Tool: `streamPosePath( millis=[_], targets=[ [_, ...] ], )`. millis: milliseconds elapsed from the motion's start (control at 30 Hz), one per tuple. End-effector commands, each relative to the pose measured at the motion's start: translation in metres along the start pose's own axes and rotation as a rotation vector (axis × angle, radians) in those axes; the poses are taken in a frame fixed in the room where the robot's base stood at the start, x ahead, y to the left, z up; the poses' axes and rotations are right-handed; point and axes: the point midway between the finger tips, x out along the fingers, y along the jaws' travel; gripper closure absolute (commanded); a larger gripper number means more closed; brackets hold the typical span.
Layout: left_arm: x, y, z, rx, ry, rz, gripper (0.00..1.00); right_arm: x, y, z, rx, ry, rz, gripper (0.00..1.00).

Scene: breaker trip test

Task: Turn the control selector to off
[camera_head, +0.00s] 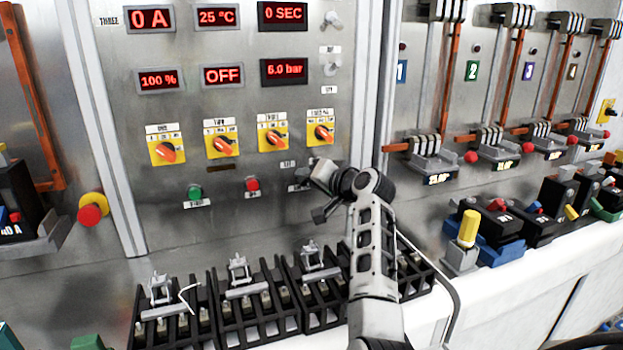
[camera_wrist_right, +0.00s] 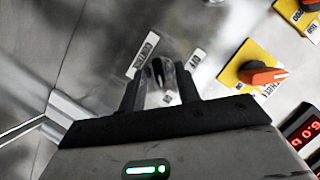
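The control selector (camera_wrist_right: 157,72) is a small dark knob on a metal plate, with a "CONTROL" label beside it and smaller labels around it, in the right wrist view. In the head view my right gripper (camera_head: 320,194) is at the panel below the yellow selectors and hides most of that spot. In the right wrist view my right gripper (camera_wrist_right: 160,80) is open. Its two fingers stand on either side of the knob, with a visible gap to each. I cannot tell how deep they reach around it. My left gripper is not in view.
Yellow plates with orange selectors (camera_head: 273,139) sit just above. A red button (camera_head: 252,184) and a green button (camera_head: 195,191) are to the left. Black terminal blocks (camera_head: 245,300) stand below on the white ledge. Breaker levers (camera_head: 430,150) fill the right side.

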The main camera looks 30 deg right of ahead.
Motion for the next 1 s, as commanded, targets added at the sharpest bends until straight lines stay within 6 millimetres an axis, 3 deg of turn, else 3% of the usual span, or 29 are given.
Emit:
streamPosePath(
  millis=[167,267,300,667,1000],
  targets=[
    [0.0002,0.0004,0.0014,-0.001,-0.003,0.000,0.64,-0.0001,0.0000,-0.0001,0.000,0.000,0.000,0.67],
    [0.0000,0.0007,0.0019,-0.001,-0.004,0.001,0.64,-0.0002,0.0000,-0.0001,0.000,0.000,0.000,0.95],
    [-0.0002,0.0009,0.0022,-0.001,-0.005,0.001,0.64,-0.0003,0.0000,-0.0001,0.000,0.000,0.000,1.00],
    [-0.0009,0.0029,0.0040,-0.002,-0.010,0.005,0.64,-0.0006,0.0002,0.0000,-0.028,0.000,0.013,1.00],
    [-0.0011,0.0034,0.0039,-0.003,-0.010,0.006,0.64,-0.0007,-0.0018,0.0000,-0.222,0.001,0.093,1.00]
  ],
)
